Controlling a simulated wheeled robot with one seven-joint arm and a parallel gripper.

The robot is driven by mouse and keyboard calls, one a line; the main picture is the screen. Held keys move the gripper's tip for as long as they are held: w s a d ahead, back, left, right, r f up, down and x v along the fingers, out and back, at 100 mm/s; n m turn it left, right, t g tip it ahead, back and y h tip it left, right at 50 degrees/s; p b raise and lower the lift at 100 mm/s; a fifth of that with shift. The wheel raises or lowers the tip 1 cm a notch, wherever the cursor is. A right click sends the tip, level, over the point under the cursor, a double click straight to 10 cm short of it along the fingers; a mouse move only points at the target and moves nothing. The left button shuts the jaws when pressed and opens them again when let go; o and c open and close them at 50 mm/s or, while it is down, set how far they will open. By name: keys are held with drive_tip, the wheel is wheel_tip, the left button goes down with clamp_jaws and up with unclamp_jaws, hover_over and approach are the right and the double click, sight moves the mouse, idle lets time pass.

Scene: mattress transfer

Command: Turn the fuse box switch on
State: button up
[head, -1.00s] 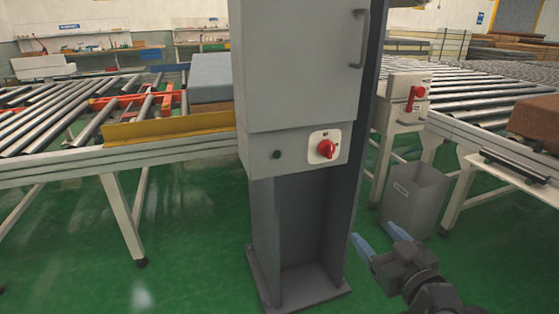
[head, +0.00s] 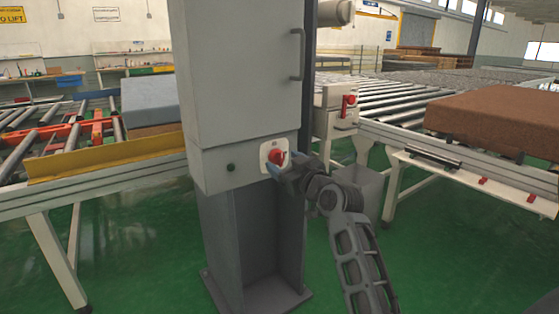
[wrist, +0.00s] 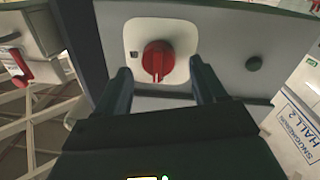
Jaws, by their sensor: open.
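The fuse box (head: 240,75) is a tall grey cabinet on a stand in the middle of the head view. Its red rotary switch (head: 277,157) sits on a white plate on the lower panel. In the wrist view the red switch (wrist: 158,61) is close ahead, its raised grip running roughly up and down in the picture. My gripper (head: 276,168) is at the switch, partly covering it in the head view. In the wrist view my open gripper (wrist: 161,82) has one finger on each side of the knob, with visible gaps. Contact cannot be told.
A small dark button (head: 231,167) sits left of the switch. A second box with a red handle (head: 349,101) stands to the right, above a grey bin (head: 362,185). Roller conveyors (head: 400,95) flank the cabinet. Green floor is clear in front.

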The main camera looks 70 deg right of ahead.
sight(278, 158)
drive_tip(key=shift+x, duration=1.15)
drive_tip(key=c, duration=1.1)
drive_tip(key=shift+o, duration=0.2)
